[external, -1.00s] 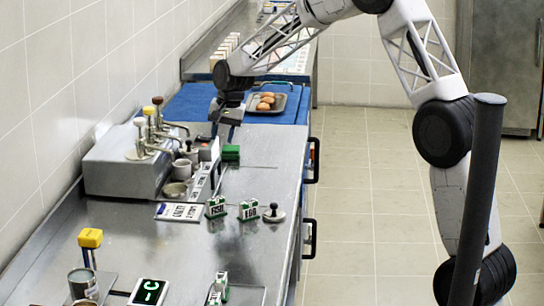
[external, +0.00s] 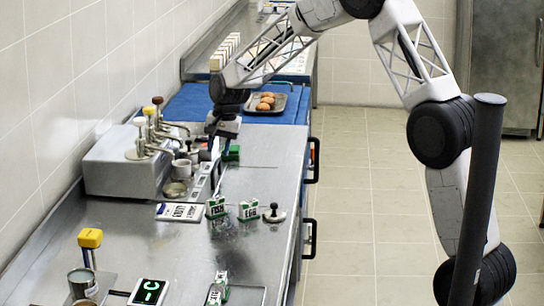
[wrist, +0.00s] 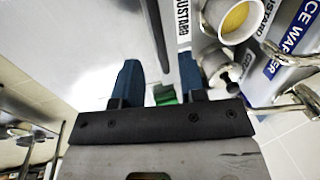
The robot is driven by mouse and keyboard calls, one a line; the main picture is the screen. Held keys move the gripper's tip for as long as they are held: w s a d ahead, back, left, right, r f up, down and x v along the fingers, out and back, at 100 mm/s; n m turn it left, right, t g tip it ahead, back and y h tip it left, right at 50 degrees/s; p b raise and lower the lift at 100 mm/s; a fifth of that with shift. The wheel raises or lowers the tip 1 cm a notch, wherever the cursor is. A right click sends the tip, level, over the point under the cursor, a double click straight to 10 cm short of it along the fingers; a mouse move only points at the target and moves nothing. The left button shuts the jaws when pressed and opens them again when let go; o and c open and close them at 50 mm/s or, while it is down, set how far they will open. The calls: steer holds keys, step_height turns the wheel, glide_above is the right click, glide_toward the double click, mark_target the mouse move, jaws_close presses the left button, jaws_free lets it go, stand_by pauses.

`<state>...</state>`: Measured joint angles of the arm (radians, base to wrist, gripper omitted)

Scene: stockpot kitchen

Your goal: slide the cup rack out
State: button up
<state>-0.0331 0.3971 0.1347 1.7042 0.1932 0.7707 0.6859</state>
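My gripper (external: 216,146) points down over the steel counter beside the sauce warmer (external: 125,165). In the wrist view its two blue fingers (wrist: 158,78) stand apart. A green block (wrist: 166,94) shows between them, partly hidden by the gripper body; I see no clear contact. The same green block (external: 232,153) is just right of the gripper in the external view. Metal cups (external: 176,189) stand at the warmer's front, beside a labelled strip (external: 200,186). One cup with yellow contents (wrist: 240,20) shows in the wrist view. I cannot tell which part is the cup rack.
Small green-and-white FISH (external: 216,208) and EGG (external: 249,210) markers and a black knob-like piece (external: 273,213) stand on the counter. A tray of eggs (external: 266,103) lies on the blue surface behind.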

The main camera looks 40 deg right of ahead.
mark_target(216, 164)
steer(key=shift+w+a+f, duration=0.15)
steer(key=shift+f, duration=0.95)
steer(key=shift+w+a+f, duration=0.15)
steer(key=shift+f, duration=0.95)
jaws_close()
